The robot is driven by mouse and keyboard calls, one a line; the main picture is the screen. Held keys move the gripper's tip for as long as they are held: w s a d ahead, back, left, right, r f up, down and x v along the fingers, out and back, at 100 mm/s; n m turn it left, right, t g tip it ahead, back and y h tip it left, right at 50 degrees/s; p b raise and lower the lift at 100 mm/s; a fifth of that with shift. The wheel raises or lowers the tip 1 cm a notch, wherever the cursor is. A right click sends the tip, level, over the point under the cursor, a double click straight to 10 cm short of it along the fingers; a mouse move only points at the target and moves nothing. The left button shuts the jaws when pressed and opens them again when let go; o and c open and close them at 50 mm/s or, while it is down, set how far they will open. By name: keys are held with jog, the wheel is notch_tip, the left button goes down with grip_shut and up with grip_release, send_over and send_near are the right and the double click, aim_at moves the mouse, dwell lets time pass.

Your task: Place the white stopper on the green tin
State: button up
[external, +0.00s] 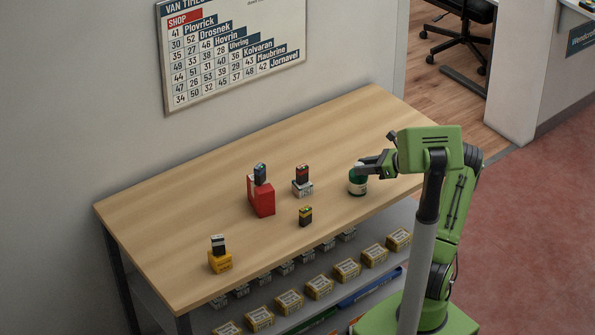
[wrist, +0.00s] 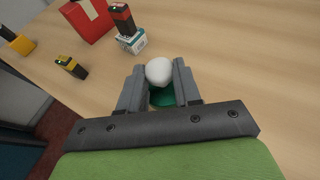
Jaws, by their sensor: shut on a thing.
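The green tin (external: 357,187) stands upright on the wooden counter, toward its right end, with a pale label on its side. My gripper (external: 362,168) is over the top of the tin. In the wrist view, the rounded white stopper (wrist: 159,71) sits between the two grey fingers of my gripper (wrist: 160,80), which are shut on it. The green of the tin (wrist: 162,99) shows just below the stopper, between the fingers. I cannot tell whether the stopper touches the tin. The fingers hide part of the tin's top.
On the counter (external: 180,215) stand a red box (external: 265,199) with a dark-blue item, a white box (external: 302,188) with a black-and-red item, a black-and-yellow item (external: 305,216), and a yellow box (external: 220,262) with a dark item. The counter around the tin is clear.

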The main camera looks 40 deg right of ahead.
jog(key=o, duration=1)
jog(key=shift+f, duration=0.1)
